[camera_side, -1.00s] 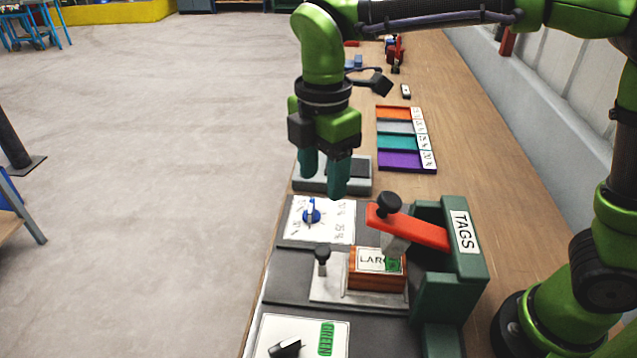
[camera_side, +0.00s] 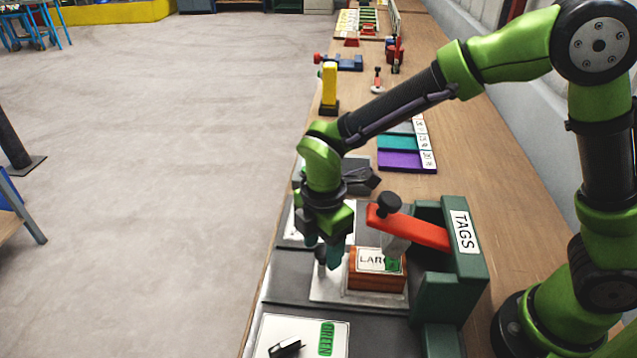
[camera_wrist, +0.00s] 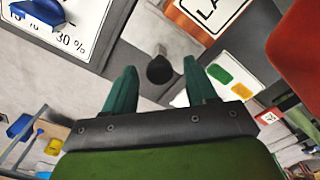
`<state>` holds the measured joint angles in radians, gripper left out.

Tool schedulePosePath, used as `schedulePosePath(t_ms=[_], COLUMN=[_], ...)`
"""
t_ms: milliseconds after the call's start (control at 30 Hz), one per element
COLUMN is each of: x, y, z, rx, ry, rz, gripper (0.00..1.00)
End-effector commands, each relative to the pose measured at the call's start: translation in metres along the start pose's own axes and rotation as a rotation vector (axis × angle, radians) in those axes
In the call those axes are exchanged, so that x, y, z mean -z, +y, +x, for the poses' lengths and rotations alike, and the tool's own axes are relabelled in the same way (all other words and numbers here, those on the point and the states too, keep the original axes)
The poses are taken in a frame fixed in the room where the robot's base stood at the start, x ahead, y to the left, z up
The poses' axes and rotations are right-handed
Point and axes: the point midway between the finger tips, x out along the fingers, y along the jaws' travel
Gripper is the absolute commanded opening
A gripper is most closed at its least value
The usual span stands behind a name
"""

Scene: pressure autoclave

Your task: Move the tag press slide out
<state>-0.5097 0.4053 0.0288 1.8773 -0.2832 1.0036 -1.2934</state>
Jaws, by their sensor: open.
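The tag press (camera_side: 455,270) is a dark green frame marked TAGS, with a red lever (camera_side: 410,228) and black lever knob (camera_side: 389,204). Its pale slide plate (camera_side: 335,291) carries a reddish-brown block (camera_side: 375,277) with a tag reading "LAR…", under the lever. The slide's black knob (camera_side: 320,253) stands at the plate's left end; it also shows in the wrist view (camera_wrist: 160,71). My gripper (camera_side: 327,257) is open, pointing down at this knob. In the wrist view the knob lies between the teal fingertips (camera_wrist: 160,80), with gaps on both sides.
A white dial card is partly behind my gripper; its blue dial (camera_wrist: 38,13) shows in the wrist view. A card with a black switch (camera_side: 286,347) and green label lies in front. Coloured trays (camera_side: 400,161) and a yellow post (camera_side: 329,88) stand farther back.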

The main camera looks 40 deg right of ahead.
Motion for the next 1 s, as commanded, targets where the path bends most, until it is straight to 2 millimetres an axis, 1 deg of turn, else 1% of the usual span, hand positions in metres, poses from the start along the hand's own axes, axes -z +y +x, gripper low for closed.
schedulePosePath(t_ms=[200,233,500,600,867,1000], x=[0.000,0.000,0.000,0.000,0.002,0.016], y=[0.000,0.000,0.000,0.000,0.002,0.016], z=[0.000,0.000,0.000,0.000,0.000,0.000], rx=[0.000,0.000,0.000,0.000,0.000,-0.001], ry=[0.000,0.000,0.000,0.000,0.000,0.001], rz=[0.001,0.001,0.001,0.001,0.001,0.001], gripper=[0.57,0.55,0.14,0.00,0.00,0.00])
